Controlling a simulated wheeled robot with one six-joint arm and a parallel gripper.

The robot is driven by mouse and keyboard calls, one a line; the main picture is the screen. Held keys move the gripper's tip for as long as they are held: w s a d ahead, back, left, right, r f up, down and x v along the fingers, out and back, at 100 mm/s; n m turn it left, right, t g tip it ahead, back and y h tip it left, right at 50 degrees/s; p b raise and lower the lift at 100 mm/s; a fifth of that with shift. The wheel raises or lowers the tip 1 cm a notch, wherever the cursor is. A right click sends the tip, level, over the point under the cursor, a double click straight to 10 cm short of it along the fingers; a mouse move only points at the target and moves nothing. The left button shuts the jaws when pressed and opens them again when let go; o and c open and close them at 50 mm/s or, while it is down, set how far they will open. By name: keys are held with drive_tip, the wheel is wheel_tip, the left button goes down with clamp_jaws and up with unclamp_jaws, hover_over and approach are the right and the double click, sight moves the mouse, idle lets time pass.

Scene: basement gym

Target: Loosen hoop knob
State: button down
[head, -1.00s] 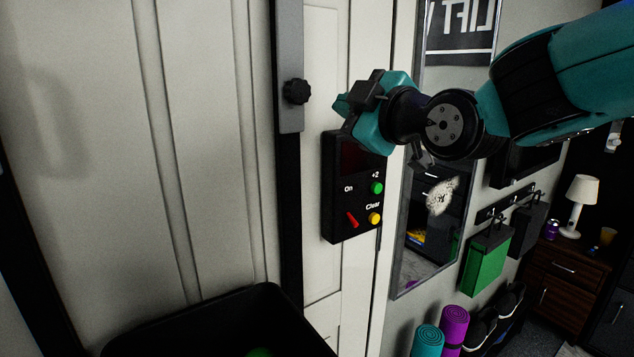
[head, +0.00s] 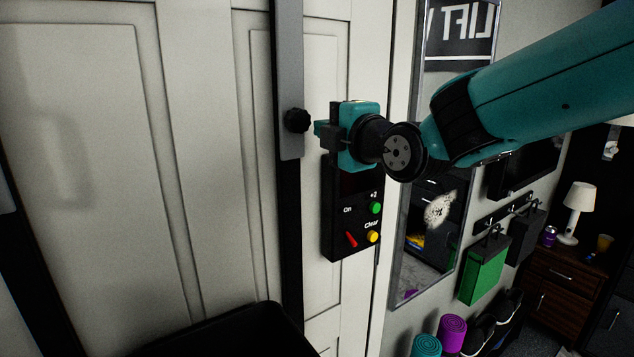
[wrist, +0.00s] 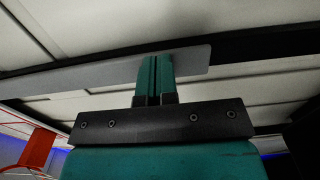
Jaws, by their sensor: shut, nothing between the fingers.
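The hoop knob (head: 297,120) is a black lobed knob on the grey sleeve (head: 289,60) of a dark upright post. My gripper (head: 318,129) is just right of the knob in the head view, its teal fingers shut and pointing left at it. A small gap seems to show between fingertips and knob; I cannot tell whether they touch. In the wrist view the shut fingers (wrist: 155,80) reach toward the grey sleeve (wrist: 190,68), and the knob is hidden behind them.
A black control box (head: 350,215) with a red switch and green and yellow buttons hangs just below my gripper. A black bin (head: 230,335) stands at the bottom. A mirror (head: 425,230) and a green hanging bag (head: 484,270) are on the right.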

drive_tip(key=shift+w+a+r, duration=0.1)
drive_tip(key=shift+w+r, duration=0.1)
drive_tip(key=shift+r, duration=0.05)
idle(0.3)
drive_tip(key=shift+a+r, duration=0.1)
idle(0.3)
drive_tip(key=shift+s+r+b, duration=0.15)
drive_tip(key=shift+r+b, duration=0.8)
drive_tip(key=shift+b, duration=1.15)
drive_tip(key=shift+r+b, duration=0.15)
drive_tip(key=shift+b, duration=0.45)
drive_tip(key=b+v, duration=0.4)
drive_tip(key=v, duration=0.1)
drive_tip(key=shift+d, duration=0.3)
